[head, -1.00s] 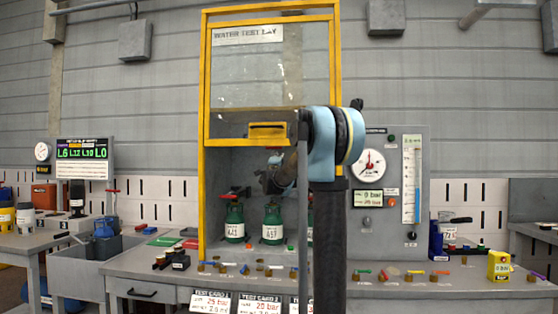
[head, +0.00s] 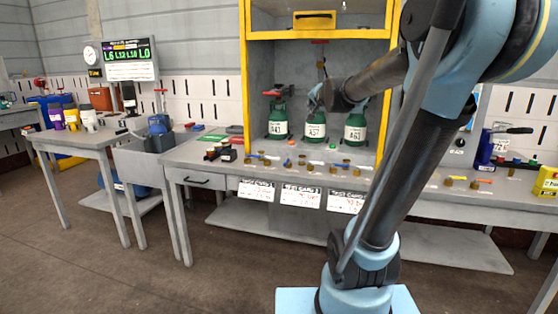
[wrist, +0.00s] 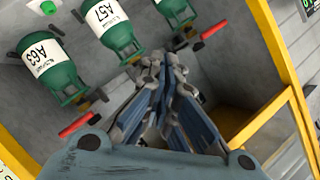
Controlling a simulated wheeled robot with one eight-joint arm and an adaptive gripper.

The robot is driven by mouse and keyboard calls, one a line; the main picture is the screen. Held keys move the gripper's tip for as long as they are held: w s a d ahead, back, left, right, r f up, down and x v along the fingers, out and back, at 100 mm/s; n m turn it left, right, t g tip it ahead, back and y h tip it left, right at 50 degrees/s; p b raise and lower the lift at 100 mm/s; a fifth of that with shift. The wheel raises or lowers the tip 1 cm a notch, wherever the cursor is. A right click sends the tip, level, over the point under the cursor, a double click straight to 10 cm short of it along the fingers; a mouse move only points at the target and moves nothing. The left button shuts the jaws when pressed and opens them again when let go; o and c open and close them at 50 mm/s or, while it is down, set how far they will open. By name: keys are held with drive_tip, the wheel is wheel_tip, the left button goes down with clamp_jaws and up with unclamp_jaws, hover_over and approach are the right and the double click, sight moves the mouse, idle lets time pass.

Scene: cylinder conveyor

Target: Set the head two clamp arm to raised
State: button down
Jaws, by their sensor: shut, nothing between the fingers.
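Three green cylinders, A41 (head: 278,126), A57 (head: 316,128) and A63 (head: 355,132), stand in a row in the yellow-framed cabinet (head: 244,100). My gripper (head: 322,98) reaches in from the right, at the top of the middle cylinder A57. In the wrist view my gripper (wrist: 163,68) is shut and empty, just beyond A57 (wrist: 112,30). A red clamp handle (wrist: 78,125) lies beside the top of A63 (wrist: 50,70). Another red handle (head: 272,93) shows above A41. My gripper covers the area over A57, so I cannot tell that clamp arm's position.
Small valves with coloured levers (head: 290,164) line the bench front (head: 205,160). The floor in front is clear.

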drive_tip(key=s+d+f+n+g+h, duration=0.1)
drive_tip(key=s+f+g, duration=0.3)
drive_tip(key=s+f, duration=0.6)
drive_tip(key=s+d+f+n+g, duration=0.3)
drive_tip(key=s+f, duration=0.8)
drive_tip(key=s, duration=0.5)
drive_tip(key=s+d+f+n+g+h, duration=0.1)
drive_tip(key=s+f+g, duration=0.4)
drive_tip(key=s+f, duration=0.6)
drive_tip(key=s+d+n, duration=0.1)
drive_tip(key=n, duration=0.1)
drive_tip(key=shift+s+n+h, duration=0.3)
drive_tip(key=shift+s+n, duration=0.1)
